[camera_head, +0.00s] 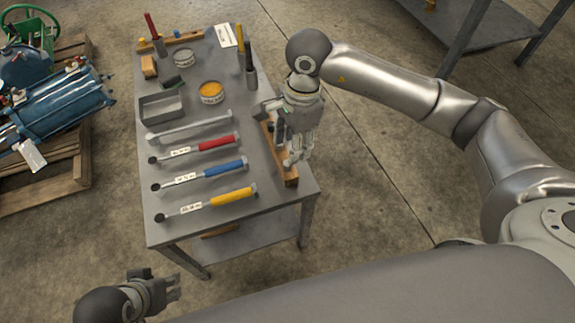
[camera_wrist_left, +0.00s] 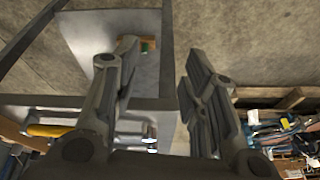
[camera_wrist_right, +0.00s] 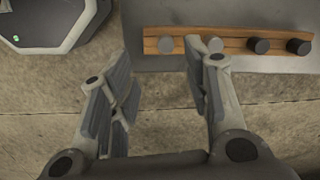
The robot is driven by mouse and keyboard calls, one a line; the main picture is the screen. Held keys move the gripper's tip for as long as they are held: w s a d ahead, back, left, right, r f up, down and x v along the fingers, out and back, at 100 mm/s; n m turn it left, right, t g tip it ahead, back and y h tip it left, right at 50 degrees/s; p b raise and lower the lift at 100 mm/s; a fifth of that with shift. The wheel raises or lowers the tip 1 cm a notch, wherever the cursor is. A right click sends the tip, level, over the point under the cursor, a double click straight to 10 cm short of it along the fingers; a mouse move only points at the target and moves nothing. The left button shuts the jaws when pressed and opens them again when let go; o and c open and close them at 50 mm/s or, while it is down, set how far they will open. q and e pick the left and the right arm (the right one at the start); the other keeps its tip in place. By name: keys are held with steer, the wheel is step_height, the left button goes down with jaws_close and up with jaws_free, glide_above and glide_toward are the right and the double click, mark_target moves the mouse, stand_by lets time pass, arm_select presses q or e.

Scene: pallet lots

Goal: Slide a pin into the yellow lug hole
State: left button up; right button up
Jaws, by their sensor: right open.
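A wooden rack (camera_wrist_right: 230,33) holds several grey cylindrical pins (camera_wrist_right: 261,46) at the table edge in the right wrist view. The rack also shows at the table's right edge in the head view (camera_head: 291,178), partly hidden by my right gripper. My right gripper (camera_head: 283,150) is open and empty; in the right wrist view its fingers (camera_wrist_right: 160,68) point toward the rack's left end. My left gripper (camera_head: 176,287) is open and empty off the table's front; its fingers (camera_wrist_left: 160,55) are spread in the left wrist view. I cannot make out a yellow lug hole for certain.
The grey table (camera_head: 195,130) carries torque wrenches with red (camera_head: 217,143), blue (camera_head: 224,168) and yellow (camera_head: 233,197) handles, a tray (camera_head: 160,108) and tins. A wooden pallet (camera_head: 45,190) with blue equipment (camera_head: 65,110) is on the left. Floor is clear between them.

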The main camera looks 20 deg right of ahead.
mark_target(287, 168)
step_height(287, 168, down, 3)
steer(key=shift+a+r, duration=0.15)
steer(key=shift+r, duration=0.05)
steer(key=shift+f, duration=0.4)
steer(key=f, duration=0.1)
steer(key=f+b, duration=0.1)
steer(key=f, duration=0.2)
steer(key=shift+w+a, duration=0.2)
steer(key=shift+w, duration=0.05)
steer(key=shift+f, duration=0.2)
arm_select(q)
steer(key=w+d+t, duration=0.1)
steer(key=w+t, duration=0.2)
steer(key=w, duration=0.2)
steer(key=shift+w+d+r+h, duration=0.35)
steer(key=shift+r+h, duration=0.05)
steer(key=shift+r, duration=0.05)
arm_select(e)
jaws_close()
